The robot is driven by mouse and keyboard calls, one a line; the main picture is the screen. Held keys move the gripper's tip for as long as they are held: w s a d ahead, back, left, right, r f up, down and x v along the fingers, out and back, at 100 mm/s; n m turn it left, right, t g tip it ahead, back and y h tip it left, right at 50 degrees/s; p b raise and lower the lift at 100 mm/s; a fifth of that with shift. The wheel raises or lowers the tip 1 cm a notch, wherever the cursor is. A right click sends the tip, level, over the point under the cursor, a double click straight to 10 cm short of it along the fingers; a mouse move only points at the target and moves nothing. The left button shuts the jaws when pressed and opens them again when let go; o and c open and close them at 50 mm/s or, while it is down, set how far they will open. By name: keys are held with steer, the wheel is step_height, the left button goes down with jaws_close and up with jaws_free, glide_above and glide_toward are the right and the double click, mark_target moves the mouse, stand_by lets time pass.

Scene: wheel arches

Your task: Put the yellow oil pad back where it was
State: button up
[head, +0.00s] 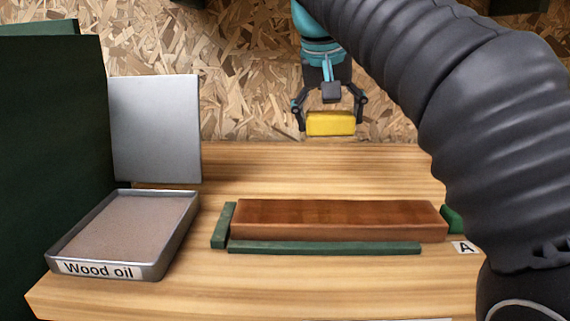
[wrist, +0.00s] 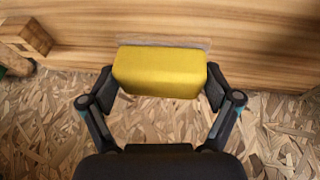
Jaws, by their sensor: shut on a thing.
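The yellow oil pad (head: 330,124) is held in my gripper (head: 330,118), in front of the chipboard wall at the table's back edge in the head view. In the wrist view the pad (wrist: 160,74) sits between the two fingers of my gripper (wrist: 160,82), which press on its short ends. A pale strip shows along the pad's far edge. The grey tray labelled "Wood oil" (head: 103,272) stands at the left of the table, with a flat brownish-grey surface inside. A grey metal lid or plate (head: 155,130) stands upright behind it.
A reddish-brown wooden block (head: 335,217) lies mid-table between green strips (head: 325,248), with a card "A" (head: 465,247) at its right. A dark green panel (head: 55,150) rises at the left. My arm covers the right side. Bare table lies behind the block.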

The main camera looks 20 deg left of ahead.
steer(key=a+f, duration=0.1)
steer(key=a, duration=0.1)
steer(key=a+f, duration=0.2)
steer(key=a, duration=0.1)
steer(key=a+f, duration=0.2)
steer(key=a, duration=0.1)
steer(key=shift+w+a+b, duration=0.1)
steer(key=shift+a+b, duration=0.1)
steer(key=shift+b, duration=0.15)
steer(key=shift+a+f+b, duration=0.1)
steer(key=shift+f+b, duration=0.7)
steer(key=shift+f, duration=1.25)
steer(key=o, duration=1.3)
steer(key=shift+r, duration=0.1)
steer(key=p+v, duration=0.4)
steer(key=v, duration=0.8)
